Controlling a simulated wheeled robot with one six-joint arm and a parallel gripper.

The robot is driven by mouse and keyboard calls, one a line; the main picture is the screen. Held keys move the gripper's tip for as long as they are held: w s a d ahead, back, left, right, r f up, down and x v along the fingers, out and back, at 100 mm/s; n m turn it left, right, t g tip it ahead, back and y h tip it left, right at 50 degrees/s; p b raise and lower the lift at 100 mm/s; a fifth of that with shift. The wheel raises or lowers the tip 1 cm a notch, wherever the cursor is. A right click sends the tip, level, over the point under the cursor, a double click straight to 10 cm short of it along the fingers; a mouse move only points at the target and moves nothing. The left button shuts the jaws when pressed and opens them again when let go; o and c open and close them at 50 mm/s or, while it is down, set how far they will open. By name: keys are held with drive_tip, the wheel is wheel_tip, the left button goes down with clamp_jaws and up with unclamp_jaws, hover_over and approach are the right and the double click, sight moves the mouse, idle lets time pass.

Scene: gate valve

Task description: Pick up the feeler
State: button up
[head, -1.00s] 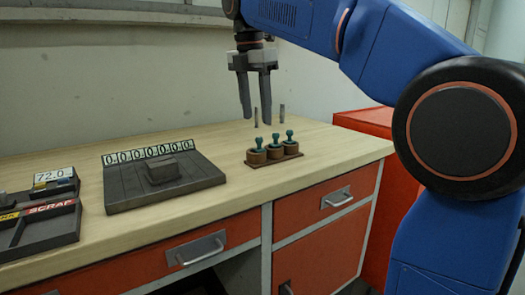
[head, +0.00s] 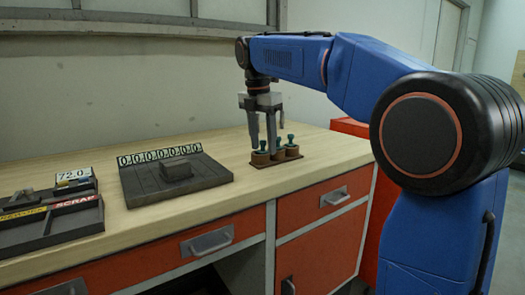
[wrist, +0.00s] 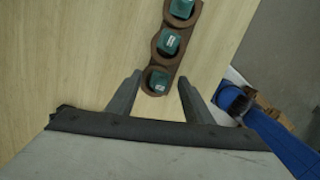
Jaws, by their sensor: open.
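Three green-topped pieces with small labels stand in round brown cups on a dark holder (head: 277,163) at the right of the bench. I cannot tell which thing is the feeler. My gripper (head: 263,150) points down over the holder, open and empty. In the wrist view, the nearest green piece (wrist: 157,80) lies between the fingertips (wrist: 160,79); the middle piece (wrist: 169,43) and far piece (wrist: 181,8) are beyond them. In the head view my fingers partly hide the pieces, and contact cannot be told.
A dark grooved plate (head: 140,188) with a grey block (head: 176,171) and a row of zero digits (head: 160,154) sits left of the holder. A dark tray (head: 85,225) marked SCRAP and a 72.0 display (head: 74,174) are farther left. Bare wood (head: 236,190) lies between plate and holder.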

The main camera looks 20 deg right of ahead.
drive_tip(key=c, duration=1.2)
drive_tip(key=shift+r, duration=0.15)
